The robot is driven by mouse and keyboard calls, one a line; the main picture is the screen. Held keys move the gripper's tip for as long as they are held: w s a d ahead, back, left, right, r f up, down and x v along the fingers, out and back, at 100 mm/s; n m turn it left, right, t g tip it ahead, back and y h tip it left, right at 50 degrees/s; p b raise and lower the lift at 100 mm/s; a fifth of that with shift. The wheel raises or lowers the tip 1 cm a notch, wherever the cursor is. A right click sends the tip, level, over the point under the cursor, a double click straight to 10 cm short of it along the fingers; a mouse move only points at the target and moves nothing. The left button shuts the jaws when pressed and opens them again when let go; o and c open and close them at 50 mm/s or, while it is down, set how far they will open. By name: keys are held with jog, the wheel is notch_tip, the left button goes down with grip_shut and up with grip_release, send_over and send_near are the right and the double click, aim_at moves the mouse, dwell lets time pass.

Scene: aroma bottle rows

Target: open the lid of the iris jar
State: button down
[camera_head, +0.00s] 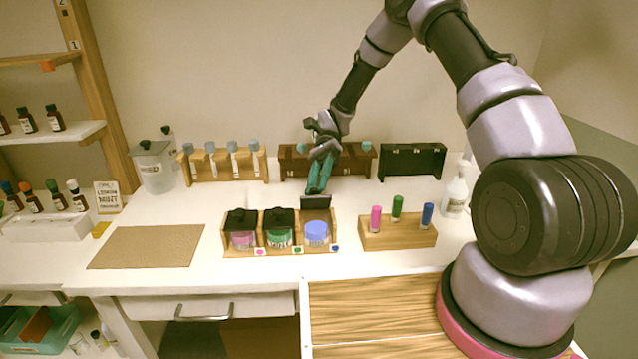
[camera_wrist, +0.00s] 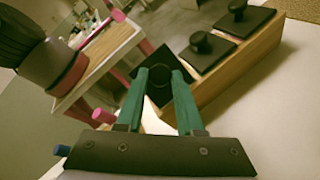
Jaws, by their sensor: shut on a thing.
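A wooden rack (camera_head: 270,252) on the white counter holds three jars in a row. The right jar, with blue-violet contents (camera_head: 316,234), appears to be the iris jar, though I cannot read its name. Its black lid (camera_head: 315,202) is tipped up steeply at the jar's back, so the top of the jar shows uncovered. My gripper (camera_head: 317,190) is behind and above that jar, its teal fingers shut on the lid, likely at its knob. The wrist view shows the dark lid (camera_wrist: 160,78) between the fingers (camera_wrist: 160,75); the grip itself is partly hidden.
The pink-filled jar (camera_head: 242,239) and green-filled jar (camera_head: 278,237) have black lids on. A wooden block (camera_head: 398,236) with pink, green and blue vials stands to the right. Racks (camera_head: 412,158) stand behind. A brown mat (camera_head: 148,247) lies clear on the left.

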jog(key=c, duration=0.5)
grip_release()
notch_tip(320, 180, up, 10)
dwell(0.3)
